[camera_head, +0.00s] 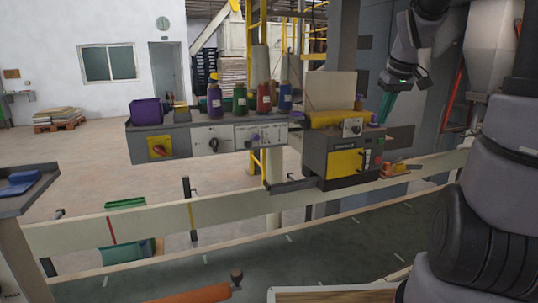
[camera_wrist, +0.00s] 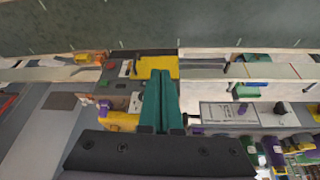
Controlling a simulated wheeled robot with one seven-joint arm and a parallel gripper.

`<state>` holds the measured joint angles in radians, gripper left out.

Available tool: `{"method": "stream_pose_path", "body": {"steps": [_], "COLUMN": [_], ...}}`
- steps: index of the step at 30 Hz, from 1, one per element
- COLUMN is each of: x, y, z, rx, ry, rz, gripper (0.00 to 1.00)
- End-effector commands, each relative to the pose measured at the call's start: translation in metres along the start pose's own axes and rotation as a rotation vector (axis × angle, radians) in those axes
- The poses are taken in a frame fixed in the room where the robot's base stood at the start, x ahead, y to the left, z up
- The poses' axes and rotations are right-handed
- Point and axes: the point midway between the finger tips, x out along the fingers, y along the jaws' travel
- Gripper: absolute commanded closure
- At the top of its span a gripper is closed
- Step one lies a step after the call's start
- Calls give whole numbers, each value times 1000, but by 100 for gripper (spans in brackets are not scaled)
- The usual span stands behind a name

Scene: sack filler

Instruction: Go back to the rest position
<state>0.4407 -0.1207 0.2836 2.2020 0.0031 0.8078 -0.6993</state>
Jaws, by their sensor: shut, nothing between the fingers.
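My gripper (camera_head: 382,117) is at the upper right in the head view, pointing down and slightly left. It is just right of the yellow and grey machine (camera_head: 345,160). Its teal fingers are together with nothing between them. In the wrist view the shut gripper (camera_wrist: 158,76) shows in the middle, over the same machine with its yellow panel (camera_wrist: 187,67). No held object shows.
A control shelf (camera_head: 205,137) carries a purple bin (camera_head: 146,111) and several coloured bottles left of the machine. A long pale rail (camera_head: 160,218) runs in front. A blue item lies on a grey tray (camera_head: 30,190) at far left. Open floor lies behind.

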Motion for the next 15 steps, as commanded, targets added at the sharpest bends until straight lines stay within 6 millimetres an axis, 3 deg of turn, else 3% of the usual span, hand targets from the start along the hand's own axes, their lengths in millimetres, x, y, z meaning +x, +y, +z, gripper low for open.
{"method": "stream_pose_path", "body": {"steps": [1,6,10,15], "x": [-19,-70,-98,-117], "y": [-16,-56,-79,-97], "z": [9,46,79,111], "rx": [39,231,375,510], "ry": [26,107,168,213], "rz": [12,3,-43,-114], "gripper": [100,100,100,100]}}
